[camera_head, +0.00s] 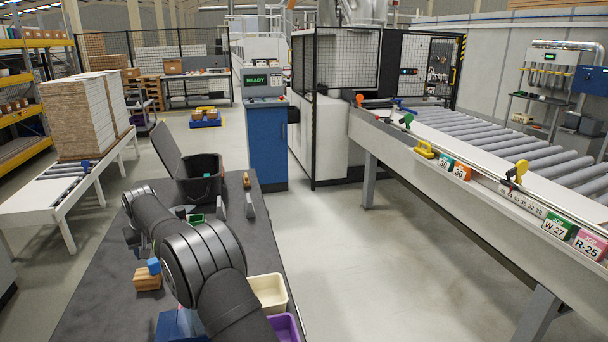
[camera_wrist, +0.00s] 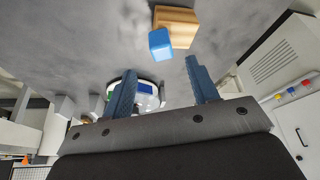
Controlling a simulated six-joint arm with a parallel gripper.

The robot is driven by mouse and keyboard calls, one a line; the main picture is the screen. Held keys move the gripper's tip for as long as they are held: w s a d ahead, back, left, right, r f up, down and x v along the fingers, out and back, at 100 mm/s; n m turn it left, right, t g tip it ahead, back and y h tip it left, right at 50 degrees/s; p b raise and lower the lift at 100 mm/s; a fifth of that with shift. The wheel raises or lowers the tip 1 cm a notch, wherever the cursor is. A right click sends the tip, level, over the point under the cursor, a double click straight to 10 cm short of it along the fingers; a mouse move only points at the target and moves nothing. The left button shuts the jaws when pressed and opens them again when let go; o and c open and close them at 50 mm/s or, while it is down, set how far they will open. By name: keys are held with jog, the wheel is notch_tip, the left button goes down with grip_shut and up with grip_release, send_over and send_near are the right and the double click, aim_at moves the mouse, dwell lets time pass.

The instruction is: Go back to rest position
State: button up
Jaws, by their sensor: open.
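My gripper (camera_wrist: 160,66) shows in the wrist view with its two blue fingers spread apart. Nothing is held between them. A round white object with a dark blue patch (camera_wrist: 146,93) shows behind the left finger, partly hidden. In the head view my dark arm reaches over the dark table (camera_head: 85,285), and I cannot make out the gripper there. The wooden block (camera_head: 147,281) and blue cube (camera_head: 154,266) sit left of the arm.
A black bin (camera_head: 203,188) with a raised lid stands at the table's far end. A cream tray (camera_head: 268,294) and a purple tray (camera_head: 287,328) lie right of the arm. A blue console (camera_head: 266,145) reads READY. A roller conveyor (camera_head: 400,150) runs along the right; open floor lies between.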

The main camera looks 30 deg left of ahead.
aim_at(153, 262)
jog(key=x, duration=1)
notch_tip(153, 262, up, 2)
jog(key=shift+r, duration=0.55)
